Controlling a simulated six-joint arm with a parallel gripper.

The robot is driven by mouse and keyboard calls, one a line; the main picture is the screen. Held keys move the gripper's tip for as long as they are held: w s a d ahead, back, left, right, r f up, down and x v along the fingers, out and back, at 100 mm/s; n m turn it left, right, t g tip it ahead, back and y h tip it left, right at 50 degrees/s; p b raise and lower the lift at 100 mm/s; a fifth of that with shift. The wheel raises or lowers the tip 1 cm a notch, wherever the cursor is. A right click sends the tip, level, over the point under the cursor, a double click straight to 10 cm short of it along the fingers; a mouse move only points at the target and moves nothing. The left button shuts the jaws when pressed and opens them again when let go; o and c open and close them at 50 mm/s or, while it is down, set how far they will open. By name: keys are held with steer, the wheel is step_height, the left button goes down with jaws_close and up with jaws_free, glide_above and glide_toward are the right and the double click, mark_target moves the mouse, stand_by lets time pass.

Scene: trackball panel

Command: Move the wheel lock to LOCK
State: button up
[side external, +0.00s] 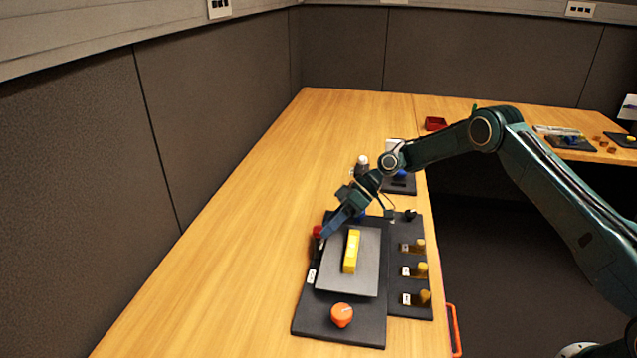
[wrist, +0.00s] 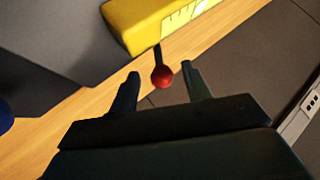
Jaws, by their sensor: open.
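A small red ball knob on a dark stem shows in the wrist view (wrist: 162,77) and at the panel's left edge in the side view (side external: 318,231). It looks like the wheel lock's lever, but I cannot read a LOCK mark. My gripper (side external: 326,234) points down beside the knob. In the wrist view my gripper (wrist: 160,71) is open, with one finger on each side of the red knob. I cannot tell whether either finger touches it. The dark panel (side external: 313,322) lies on the wooden desk, with its far part partly hidden by my gripper.
A yellow block (side external: 351,251) sits on a grey plate (side external: 335,280). An orange knob (side external: 342,315) is at the panel's near end. Several yellow-brown knobs (side external: 420,270) line the right strip. A small dark panel with blue and white parts stands behind. The desk left of the panel (side external: 230,270) is clear.

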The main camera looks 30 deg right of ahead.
mark_target(317, 238)
steer(key=shift+x, duration=2.25)
jaws_close()
